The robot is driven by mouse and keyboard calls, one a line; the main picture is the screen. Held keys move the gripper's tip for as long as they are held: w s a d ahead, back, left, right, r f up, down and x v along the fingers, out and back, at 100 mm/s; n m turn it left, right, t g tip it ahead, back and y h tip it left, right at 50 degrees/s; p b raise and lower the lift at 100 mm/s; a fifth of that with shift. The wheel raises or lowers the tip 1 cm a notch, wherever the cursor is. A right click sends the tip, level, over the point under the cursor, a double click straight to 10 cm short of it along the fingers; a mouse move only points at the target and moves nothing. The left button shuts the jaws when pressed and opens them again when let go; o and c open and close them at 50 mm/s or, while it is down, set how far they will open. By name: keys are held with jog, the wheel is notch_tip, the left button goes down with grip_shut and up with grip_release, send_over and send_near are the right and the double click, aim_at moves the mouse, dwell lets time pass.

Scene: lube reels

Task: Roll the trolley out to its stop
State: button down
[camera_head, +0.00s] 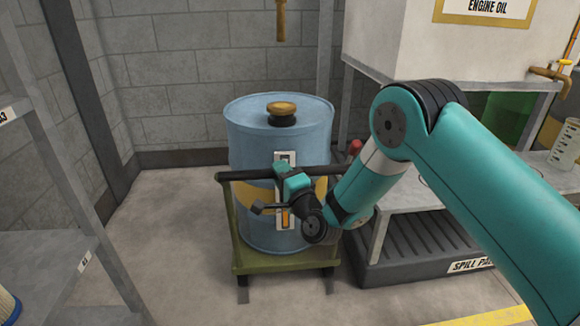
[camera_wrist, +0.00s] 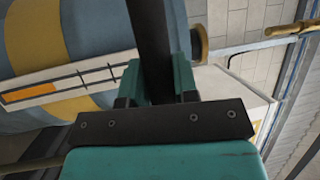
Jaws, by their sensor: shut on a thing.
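The trolley (camera_head: 285,264) is a low olive-green frame on the floor with a dark push bar (camera_head: 237,175) across its front. A blue drum (camera_head: 252,140) with a yellow band, a level gauge and a brass-topped cap stands on it. My gripper (camera_head: 293,178) is at the middle of the bar, in front of the drum. In the wrist view the teal fingers (camera_wrist: 160,80) are closed around the dark bar (camera_wrist: 152,35). The gauge strip (camera_wrist: 70,80) and drum side show beside them. No stop is clearly visible.
Open concrete floor (camera_head: 190,270) lies left and in front of the trolley. A grey shelf (camera_head: 50,245) stands at left. A bench with a dark spill pallet (camera_head: 420,250) is close at right. A block wall is behind, and a brown nozzle (camera_head: 280,20) hangs above the drum.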

jog(key=shift+s+f, duration=0.15)
jog(key=c, duration=0.9)
grip_release()
jog(key=shift+s+b, duration=0.1)
jog(key=shift+b, duration=0.55)
